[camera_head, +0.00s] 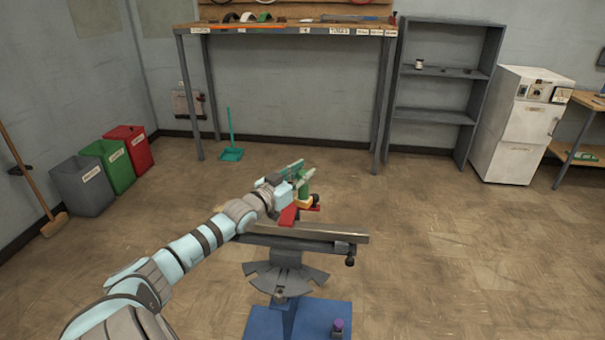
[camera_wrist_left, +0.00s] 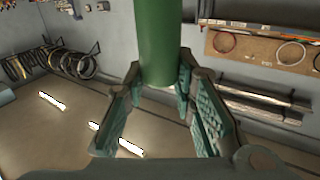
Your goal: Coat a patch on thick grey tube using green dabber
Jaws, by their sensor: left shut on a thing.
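My left gripper (camera_head: 296,172) is shut on the green dabber (camera_head: 303,188), above the middle of the work stand. In the left wrist view the dabber (camera_wrist_left: 158,42) is a plain green cylinder between the two finger pads of my left gripper (camera_wrist_left: 168,95). A long grey bar-like piece, which looks like the thick grey tube (camera_head: 335,234), lies level across the stand, partly hidden behind my arm. Yellow, red and black parts sit just below the dabber; I cannot tell whether the dabber touches them or the tube. No coated patch can be made out. My right gripper is out of view.
The stand has a grey fan-shaped plate (camera_head: 285,280) and a blue base (camera_head: 310,318) with a purple-topped item (camera_head: 338,326) on it. Bins (camera_head: 82,186) stand at the left. A workbench (camera_head: 290,30), shelf (camera_head: 440,85) and white cabinet (camera_head: 515,125) line the back. Open floor surrounds the stand.

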